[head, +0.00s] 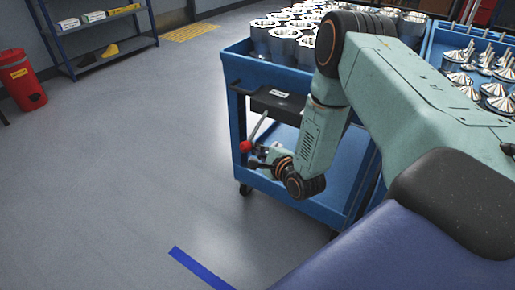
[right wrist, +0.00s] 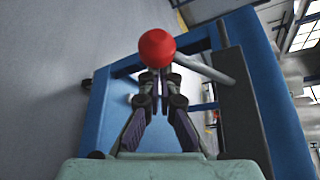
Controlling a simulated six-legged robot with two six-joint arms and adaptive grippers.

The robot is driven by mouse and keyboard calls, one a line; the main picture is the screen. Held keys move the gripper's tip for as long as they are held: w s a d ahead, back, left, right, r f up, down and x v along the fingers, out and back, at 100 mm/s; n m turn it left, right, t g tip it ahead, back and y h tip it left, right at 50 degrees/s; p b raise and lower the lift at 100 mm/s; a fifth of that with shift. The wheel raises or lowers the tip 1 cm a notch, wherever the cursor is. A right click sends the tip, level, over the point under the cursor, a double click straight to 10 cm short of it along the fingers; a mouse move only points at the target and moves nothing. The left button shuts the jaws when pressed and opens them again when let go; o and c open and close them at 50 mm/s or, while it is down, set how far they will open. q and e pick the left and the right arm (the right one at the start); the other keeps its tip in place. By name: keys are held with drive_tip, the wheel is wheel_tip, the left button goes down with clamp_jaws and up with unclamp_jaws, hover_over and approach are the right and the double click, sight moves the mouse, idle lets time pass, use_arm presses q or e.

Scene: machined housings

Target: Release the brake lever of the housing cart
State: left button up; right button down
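The brake lever is a grey rod (head: 258,129) with a red ball knob (head: 246,147), at the near left corner of the blue housing cart (head: 238,104). The rod slopes down and left to the knob. My right gripper (head: 256,161) is right at the knob. In the right wrist view, its two fingers (right wrist: 159,88) come close together with only a thin gap. The red knob (right wrist: 157,48) covers their very tips, and the rod (right wrist: 205,69) runs off to the right. I see nothing held between the fingers; contact with the knob is unclear. My left gripper is out of view.
Machined housings (head: 283,33) stand on the cart's top. A second blue cart (head: 429,48) with cone-shaped metal parts stands at the right. A blue shelf (head: 100,32) and a red bin (head: 22,80) are at the far left. The floor left of the cart is clear, with a blue tape strip (head: 200,268).

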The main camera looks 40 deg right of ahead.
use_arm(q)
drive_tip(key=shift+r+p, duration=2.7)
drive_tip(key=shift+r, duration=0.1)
use_arm(e)
wheel_tip(320, 180, up, 12)
drive_tip(key=m+g+y, duration=0.2)
drive_tip(key=m, duration=0.2)
drive_tip(key=shift+a+f+y, duration=0.25)
drive_tip(key=shift+a+y, duration=0.15)
drive_tip(key=shift+a, duration=0.05)
drive_tip(key=shift+d+r, duration=0.1)
drive_tip(key=shift+r, duration=0.05)
use_arm(q)
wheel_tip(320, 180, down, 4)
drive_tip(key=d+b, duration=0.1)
drive_tip(key=b, duration=0.3)
use_arm(e)
wheel_tip(320, 180, down, 5)
use_arm(q)
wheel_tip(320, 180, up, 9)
drive_tip(key=p, duration=0.9)
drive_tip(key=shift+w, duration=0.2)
use_arm(e)
drive_tip(key=d+r+v, duration=0.1)
drive_tip(key=v, duration=0.9)
drive_tip(key=shift+d, duration=0.45)
